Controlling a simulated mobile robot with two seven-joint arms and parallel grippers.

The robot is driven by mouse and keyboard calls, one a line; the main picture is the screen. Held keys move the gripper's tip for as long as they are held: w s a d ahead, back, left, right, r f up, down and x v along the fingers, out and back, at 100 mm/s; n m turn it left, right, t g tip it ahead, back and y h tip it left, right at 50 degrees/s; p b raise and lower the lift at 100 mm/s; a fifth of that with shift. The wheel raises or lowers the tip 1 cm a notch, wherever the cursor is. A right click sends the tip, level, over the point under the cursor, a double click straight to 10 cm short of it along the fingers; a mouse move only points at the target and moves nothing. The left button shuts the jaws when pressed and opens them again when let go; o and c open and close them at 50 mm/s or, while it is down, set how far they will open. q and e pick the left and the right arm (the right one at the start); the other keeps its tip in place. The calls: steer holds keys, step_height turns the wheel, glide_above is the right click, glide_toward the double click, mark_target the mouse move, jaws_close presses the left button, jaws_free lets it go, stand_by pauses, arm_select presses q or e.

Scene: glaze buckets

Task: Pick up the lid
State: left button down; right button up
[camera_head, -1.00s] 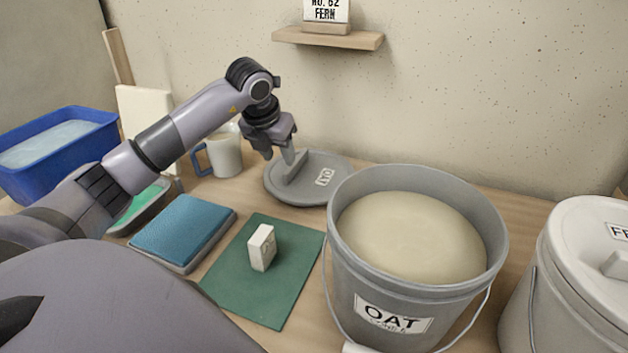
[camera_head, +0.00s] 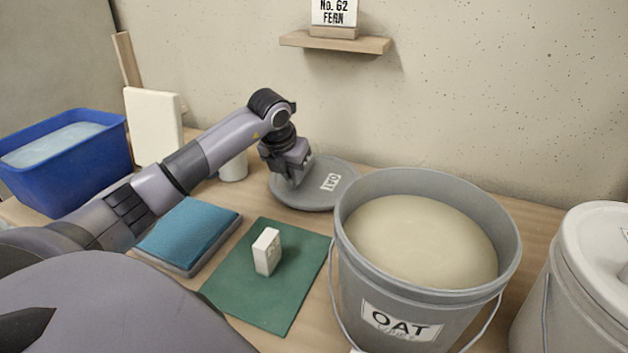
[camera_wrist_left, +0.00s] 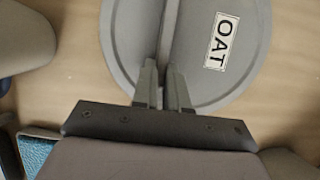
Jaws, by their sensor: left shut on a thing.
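The grey round lid (camera_head: 318,194) with a white OAT label lies on the table at the back, left of the grey OAT bucket (camera_head: 365,290). It also shows in the left wrist view (camera_wrist_left: 245,85), with a raised ridge handle running across its middle. My left gripper (camera_head: 291,180) is down at the lid, its fingers shut on the end of the handle. In the left wrist view the fingertips (camera_wrist_left: 163,75) sit on both sides of the ridge. The bucket is open and full of beige glaze. My right gripper is not in view.
A green mat (camera_head: 240,290) with a small white block (camera_head: 267,252) lies in front of the lid. A blue sponge tray (camera_head: 190,232), a mug (camera_head: 234,168) and a blue tub (camera_head: 65,165) are at left.

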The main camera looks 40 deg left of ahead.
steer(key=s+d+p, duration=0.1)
steer(key=p, duration=0.1)
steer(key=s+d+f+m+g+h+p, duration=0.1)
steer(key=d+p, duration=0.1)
steer(key=shift+p, duration=0.35)
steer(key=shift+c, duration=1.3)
arm_select(q)
step_height(320, 180, up, 20)
steer(key=shift+s, duration=0.15)
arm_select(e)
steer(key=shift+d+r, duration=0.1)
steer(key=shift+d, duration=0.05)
